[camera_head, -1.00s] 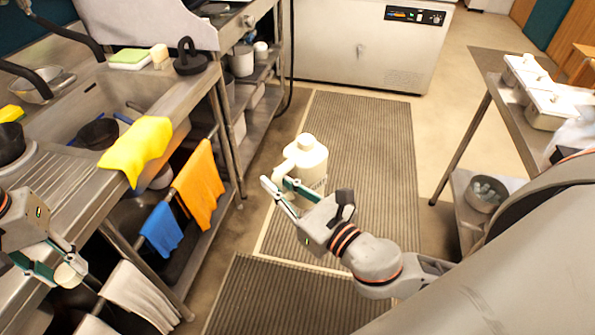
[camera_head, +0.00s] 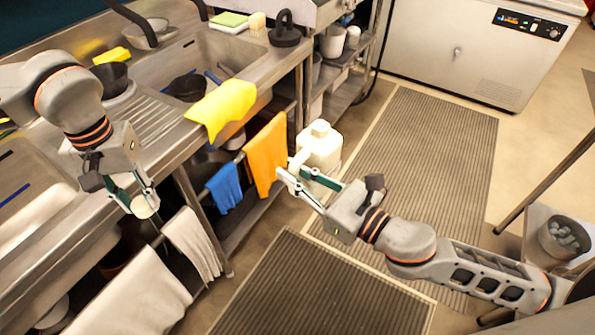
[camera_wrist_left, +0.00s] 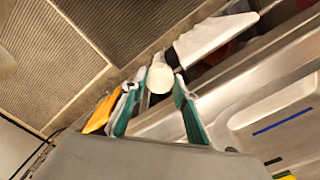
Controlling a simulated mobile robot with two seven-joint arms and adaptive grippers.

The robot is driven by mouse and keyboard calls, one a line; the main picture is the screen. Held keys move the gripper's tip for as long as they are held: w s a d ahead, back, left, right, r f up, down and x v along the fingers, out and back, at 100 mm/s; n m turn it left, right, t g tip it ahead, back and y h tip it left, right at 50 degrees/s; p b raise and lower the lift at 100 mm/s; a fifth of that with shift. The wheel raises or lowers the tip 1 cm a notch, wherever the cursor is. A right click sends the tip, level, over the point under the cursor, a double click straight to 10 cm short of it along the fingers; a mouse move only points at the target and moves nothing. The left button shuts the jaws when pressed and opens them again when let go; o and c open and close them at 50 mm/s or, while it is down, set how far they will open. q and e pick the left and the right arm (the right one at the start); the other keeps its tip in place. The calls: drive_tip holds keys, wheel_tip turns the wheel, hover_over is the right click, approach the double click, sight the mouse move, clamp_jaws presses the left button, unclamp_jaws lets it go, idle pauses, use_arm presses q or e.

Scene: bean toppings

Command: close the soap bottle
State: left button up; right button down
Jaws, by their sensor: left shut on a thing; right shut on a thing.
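The white soap bottle (camera_head: 320,148) is upright in the head view, held over the floor mat beside the sink counter. A short white neck or top (camera_head: 319,128) rises from it; whether it is open cannot be made out. My right gripper (camera_head: 300,172) is shut on the bottle's side. My left gripper (camera_head: 138,199) is shut on a small round white piece that looks like a cap (camera_head: 146,207). The cap (camera_wrist_left: 160,79) also shows between the fingertips in the left wrist view. Cap and bottle are well apart, the cap to the left.
The steel sink counter (camera_head: 155,150) runs along the left, with a yellow cloth (camera_head: 222,105) over its edge. Orange (camera_head: 266,155) and blue (camera_head: 224,188) cloths hang below. A white cloth (camera_head: 192,243) hangs near my left gripper.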

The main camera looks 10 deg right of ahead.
use_arm(q)
drive_tip(key=w+d+r+n, duration=0.2)
drive_tip(key=w+d+r, duration=0.3)
drive_tip(key=w+d, duration=0.2)
wheel_tip(320, 180, up, 12)
drive_tip(key=n, duration=0.6)
hover_over(320, 125)
drive_tip(key=a, duration=0.1)
drive_tip(key=shift+w, duration=0.3)
drive_tip(key=shift+s+d+r, duration=0.15)
drive_tip(key=shift+s+d, duration=0.15)
drive_tip(key=shift+d, duration=0.25)
drive_tip(key=shift+f, duration=2.05)
